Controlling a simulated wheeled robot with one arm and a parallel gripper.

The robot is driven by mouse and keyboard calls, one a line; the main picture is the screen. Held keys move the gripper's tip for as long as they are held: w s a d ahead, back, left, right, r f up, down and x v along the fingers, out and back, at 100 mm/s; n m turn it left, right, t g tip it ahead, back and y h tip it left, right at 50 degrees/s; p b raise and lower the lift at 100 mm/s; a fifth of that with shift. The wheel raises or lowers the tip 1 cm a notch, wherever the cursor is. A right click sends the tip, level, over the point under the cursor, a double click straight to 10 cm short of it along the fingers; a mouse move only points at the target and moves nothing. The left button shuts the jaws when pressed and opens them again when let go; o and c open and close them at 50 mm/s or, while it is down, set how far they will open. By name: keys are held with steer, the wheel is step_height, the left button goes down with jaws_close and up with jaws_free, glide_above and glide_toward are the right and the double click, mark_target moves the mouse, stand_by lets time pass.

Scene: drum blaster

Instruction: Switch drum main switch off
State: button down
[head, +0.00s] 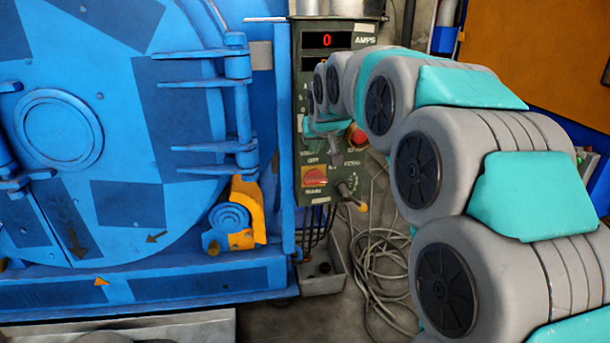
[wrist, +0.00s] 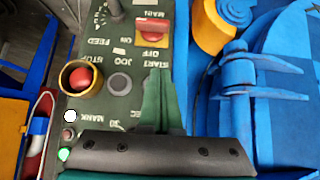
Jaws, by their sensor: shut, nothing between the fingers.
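The main switch is a red knob on a yellow plate (head: 314,177), low on the green control panel (head: 300,110) in the head view. In the wrist view the panel appears upside down, and the main switch (wrist: 153,33) is at the top, with ON and OFF lettering beside it. I cannot tell which position the knob is set to. My gripper (wrist: 158,75) is shut and empty, its fingertips over the panel just below the switch in the wrist view and apart from it. In the head view my gripper (head: 336,155) is small, above and right of the switch, partly covered by my arm.
A red stop button in a yellow collar (wrist: 79,79) and a grey button (wrist: 119,83) sit near my fingers. The blue drum blaster door (head: 120,120) and its hinge stand left of the panel. Cables (head: 375,260) lie coiled on the floor below.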

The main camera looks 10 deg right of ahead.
glide_above(315, 180)
steer(key=a, duration=0.2)
steer(key=f, duration=0.7)
steer(key=shift+s+d+f, duration=0.1)
steer(key=shift+s+d, duration=0.1)
steer(key=shift+s, duration=0.15)
step_height(315, 180, down, 3)
steer(key=shift+r, duration=0.2)
steer(key=shift+f, duration=0.65)
